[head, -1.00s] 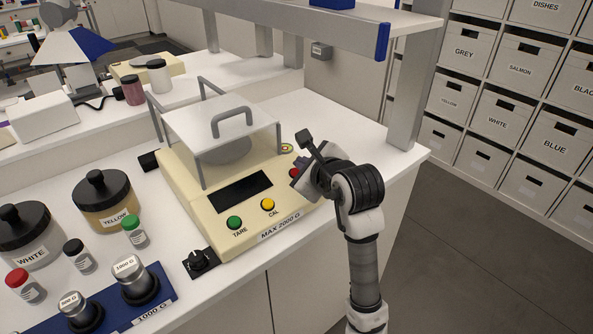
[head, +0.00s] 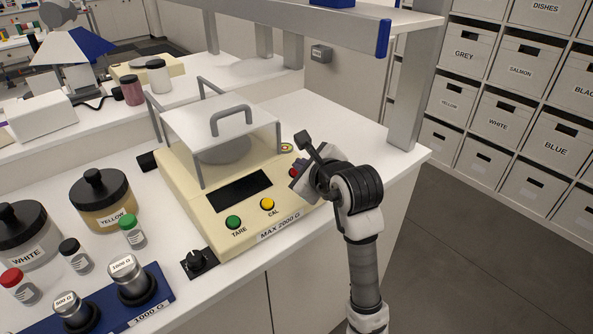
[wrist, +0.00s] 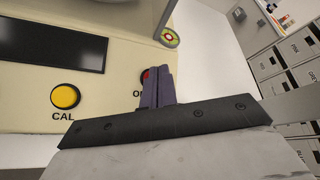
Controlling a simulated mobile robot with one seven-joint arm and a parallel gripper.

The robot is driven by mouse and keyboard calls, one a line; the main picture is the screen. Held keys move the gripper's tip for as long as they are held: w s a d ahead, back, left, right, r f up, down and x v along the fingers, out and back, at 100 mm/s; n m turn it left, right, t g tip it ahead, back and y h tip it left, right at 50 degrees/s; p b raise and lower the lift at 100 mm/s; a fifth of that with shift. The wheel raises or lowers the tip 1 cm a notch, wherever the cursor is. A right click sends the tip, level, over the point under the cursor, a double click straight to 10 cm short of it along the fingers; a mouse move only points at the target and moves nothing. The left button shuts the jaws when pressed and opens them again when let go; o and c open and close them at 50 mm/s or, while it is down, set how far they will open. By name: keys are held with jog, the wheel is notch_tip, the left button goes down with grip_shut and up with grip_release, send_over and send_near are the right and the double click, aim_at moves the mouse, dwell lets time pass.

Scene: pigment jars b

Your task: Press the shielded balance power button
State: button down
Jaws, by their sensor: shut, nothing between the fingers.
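The shielded balance (head: 215,215) is a cream unit on the white bench, with a clear shield box over its pan. On its front are a dark display (head: 239,190), a green TARE button (head: 233,222) and a yellow CAL button (head: 267,204). The red power button (head: 293,172) is at the right, partly hidden by my gripper (head: 297,180). In the wrist view, the shut, empty fingers (wrist: 158,88) are over the red button (wrist: 147,76), covering most of it and its label, which starts with "O". I cannot tell whether the fingertips touch it.
The grey-framed shield (head: 222,140) stands just behind the buttons. Jars and weights in a blue holder (head: 150,312) stand further left. The bench right of the balance is clear.

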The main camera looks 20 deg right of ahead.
jog(key=shift+w+f+b, duration=0.15)
jog(key=shift+f+b, duration=0.25)
jog(key=shift+b, duration=0.1)
dwell(0.3)
jog(key=shift+r, duration=0.1)
jog(key=shift+s+r+p, duration=0.3)
jog(key=shift+r+p, duration=0.1)
jog(key=shift+r, duration=0.4)
jog(key=shift+d, duration=0.1)
jog(key=r+p, duration=0.1)
jog(key=r, duration=0.1)
jog(key=s+r+p, duration=0.2)
jog(key=r, duration=0.1)
jog(key=shift+d+r, duration=0.3)
jog(key=shift+d, duration=0.05)
dwell(0.5)
